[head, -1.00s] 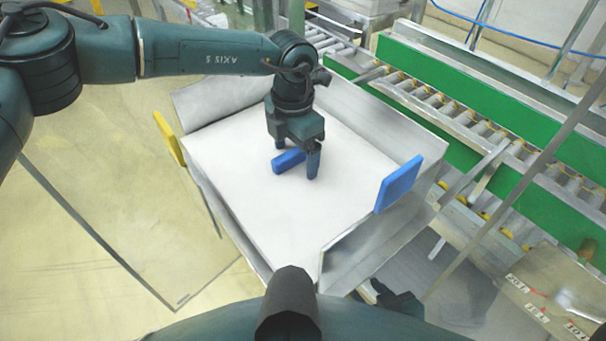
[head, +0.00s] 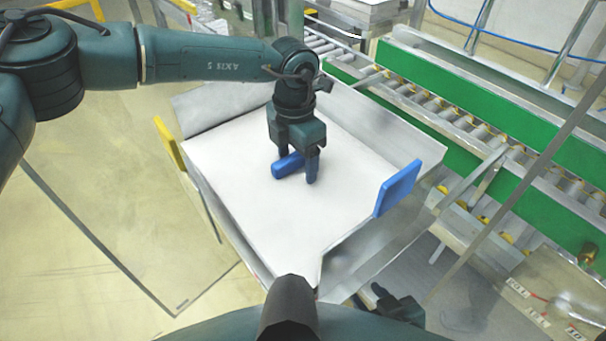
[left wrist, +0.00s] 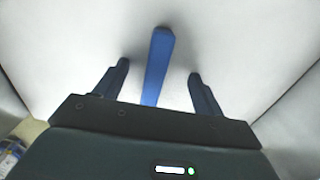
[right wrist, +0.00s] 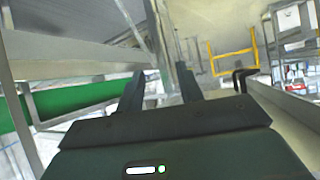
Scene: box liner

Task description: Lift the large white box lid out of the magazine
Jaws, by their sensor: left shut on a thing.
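The large white box lid (head: 235,205) lies flat in the magazine, its broad white face up. The magazine has grey sheet-metal walls (head: 390,118) around the lid. A blue bar-like handle (head: 287,166) is on the white face, and it shows in the left wrist view (left wrist: 158,55) between the fingers. My right gripper (head: 392,303) is low near my body, outside the magazine's front. Its fingers (right wrist: 160,90) are apart and empty in the right wrist view.
A yellow tab (head: 170,144) stands at the magazine's left edge and a blue tab (head: 398,188) at its right. A roller conveyor with green side panels (head: 480,105) runs behind and to the right. The floor at left is mostly clear.

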